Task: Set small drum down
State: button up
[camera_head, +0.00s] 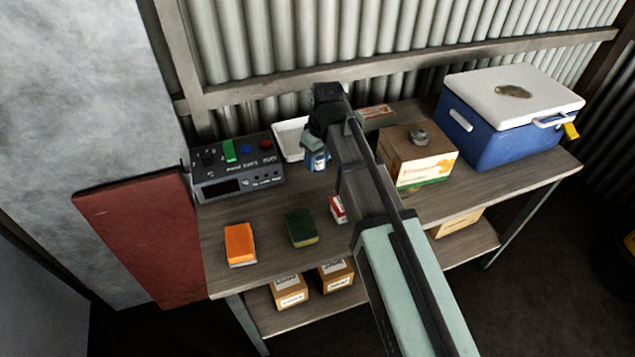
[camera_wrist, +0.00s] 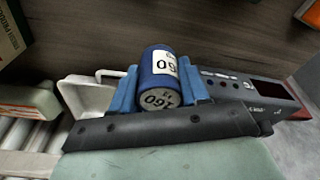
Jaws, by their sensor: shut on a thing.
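The small drum (camera_wrist: 160,72) is a blue cylinder with a white label and "091"-like markings, upside down in the wrist view. My gripper (camera_wrist: 160,88) is shut on it, with one blue finger on each side. In the head view the drum (camera_head: 315,160) shows below my wrist, in front of the white tray, partly covered by my gripper (camera_head: 316,150). The wooden workbench top (camera_head: 275,205) lies beneath. I cannot tell whether the drum touches the bench top.
A control box (camera_head: 238,180) stands left of the drum, a white tray (camera_head: 290,140) behind it. An orange sponge (camera_head: 240,245), a green sponge (camera_head: 302,228) and a small red-and-white box (camera_head: 338,209) lie in front. A cardboard box (camera_head: 417,155) and a blue cooler (camera_head: 500,135) stand right.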

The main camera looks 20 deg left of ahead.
aim_at(322, 154)
jog(key=shift+f, duration=4.25)
jog(key=shift+f, duration=0.15)
jog(key=o, duration=1.1)
jog(key=r, duration=0.4)
jog(key=d+r, duration=0.1)
jog(key=r, duration=0.7)
jog(key=shift+s+d+r, duration=0.1)
jog(key=shift+s+d, duration=0.2)
jog(key=shift+s, duration=0.05)
